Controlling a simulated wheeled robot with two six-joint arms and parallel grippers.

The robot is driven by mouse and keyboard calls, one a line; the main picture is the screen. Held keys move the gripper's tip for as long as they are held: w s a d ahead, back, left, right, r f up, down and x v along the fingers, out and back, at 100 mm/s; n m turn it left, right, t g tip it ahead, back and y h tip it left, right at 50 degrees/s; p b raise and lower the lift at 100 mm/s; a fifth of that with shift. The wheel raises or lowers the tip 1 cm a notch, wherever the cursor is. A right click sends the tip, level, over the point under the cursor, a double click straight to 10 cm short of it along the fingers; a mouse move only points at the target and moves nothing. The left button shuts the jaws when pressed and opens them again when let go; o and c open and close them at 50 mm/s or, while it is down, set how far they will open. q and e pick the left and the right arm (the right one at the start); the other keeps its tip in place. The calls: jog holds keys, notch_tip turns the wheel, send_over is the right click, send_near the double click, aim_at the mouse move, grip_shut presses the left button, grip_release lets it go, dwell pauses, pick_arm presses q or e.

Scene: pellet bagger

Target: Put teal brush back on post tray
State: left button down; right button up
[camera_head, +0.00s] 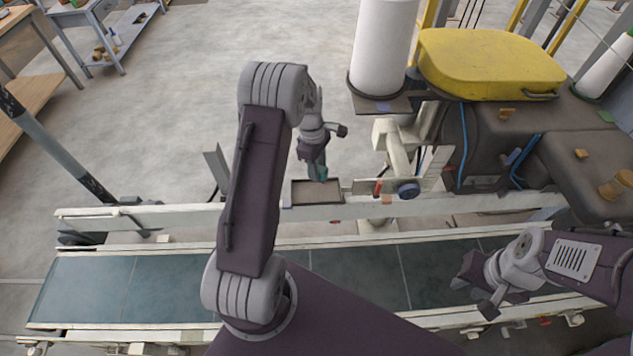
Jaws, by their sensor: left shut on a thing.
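My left gripper (318,160) is shut on the teal brush (321,174), which is small here and partly hidden by the fingers. The brush is right over the post tray (318,203), a small shallow tray with a dark brown floor and pale rim by the conveyor's far rail. I cannot tell whether the brush touches the tray floor. My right gripper (473,297) is over the right part of the conveyor, away from the tray. No object shows in it, and its jaw opening is unclear from this angle.
The teal conveyor belt (130,287) runs across the front between pale rails. Right of the tray stand a clamp with a blue knob (408,189), dark machine housings, a yellow cover (490,62) and a white roll (383,45). Open floor lies behind the tray.

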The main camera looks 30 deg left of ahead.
pick_arm(q)
jog(key=shift+w+a+n, duration=0.3)
jog(key=shift+a+n, duration=0.25)
jog(key=shift+n, duration=0.25)
jog(key=shift+f, duration=0.15)
jog(key=p, duration=0.1)
send_over(317, 193)
jog(key=f, duration=0.5)
jog(key=shift+a+f, duration=0.25)
jog(key=shift+f, duration=0.15)
notch_tip(317, 193, down, 4)
jog(key=shift+r+p, duration=0.15)
jog(key=shift+p, duration=0.25)
jog(key=shift+f, duration=0.25)
jog(key=shift+f, duration=0.1)
jog(key=c, duration=1)
grip_release()
jog(key=shift+o, duration=0.2)
